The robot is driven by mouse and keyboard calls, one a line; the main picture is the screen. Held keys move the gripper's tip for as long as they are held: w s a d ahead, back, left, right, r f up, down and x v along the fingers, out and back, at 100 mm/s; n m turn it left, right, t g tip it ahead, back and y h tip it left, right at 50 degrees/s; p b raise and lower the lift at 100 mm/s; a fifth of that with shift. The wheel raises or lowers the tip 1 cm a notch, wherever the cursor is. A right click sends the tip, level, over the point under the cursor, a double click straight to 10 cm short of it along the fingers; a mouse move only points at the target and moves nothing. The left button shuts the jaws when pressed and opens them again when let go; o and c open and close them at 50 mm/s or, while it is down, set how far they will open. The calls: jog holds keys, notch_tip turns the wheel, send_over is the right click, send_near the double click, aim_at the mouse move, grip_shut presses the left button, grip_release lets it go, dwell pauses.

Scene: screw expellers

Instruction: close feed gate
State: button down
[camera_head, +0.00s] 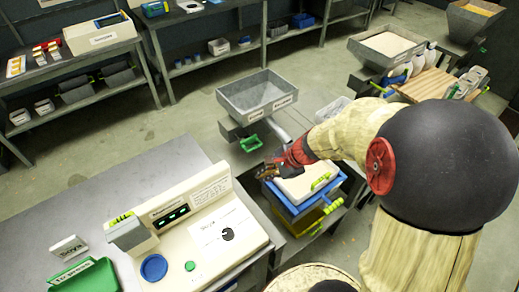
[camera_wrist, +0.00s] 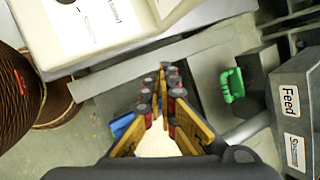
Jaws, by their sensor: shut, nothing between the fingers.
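The feed hopper (camera_head: 262,95) is a grey open-topped bin on the floor side beyond the workbench; its "Feed" label (camera_wrist: 290,101) shows at the right of the wrist view. A green handle (camera_head: 250,143), which looks like the feed gate's pull, sticks out from a dark block below the hopper. The handle also shows in the wrist view (camera_wrist: 232,85). My gripper (camera_head: 266,172) is shut and empty, over the near machine's lid, apart from the handle. In the wrist view my closed fingertips (camera_wrist: 162,70) lie left of the handle. How far the gate is open is unclear.
A blue-rimmed bin (camera_head: 301,205) with a cream lid is under my gripper. A cream control panel (camera_head: 195,235) stands on the grey bench to the left. Another hopper (camera_head: 388,48) is at the back right. Open floor lies left of the feed hopper.

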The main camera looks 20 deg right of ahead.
jog(key=w+d+f+m+t+h, duration=0.3)
jog(key=w+d+m, duration=0.6)
jog(key=m, duration=0.6)
jog(key=w+a+r+b+x, duration=0.1)
jog(key=b+x, duration=0.3)
jog(key=x, duration=0.8)
jog(key=shift+w, duration=0.4)
jog(key=shift+a+f, duration=0.1)
jog(key=shift+w+a+p, duration=0.25)
jog(key=shift+w+p, duration=0.1)
jog(key=shift+w, duration=0.95)
jog(key=shift+w+a+p, duration=0.25)
jog(key=shift+w+p, duration=0.05)
jog(key=shift+w, duration=0.95)
jog(key=shift+s, duration=0.1)
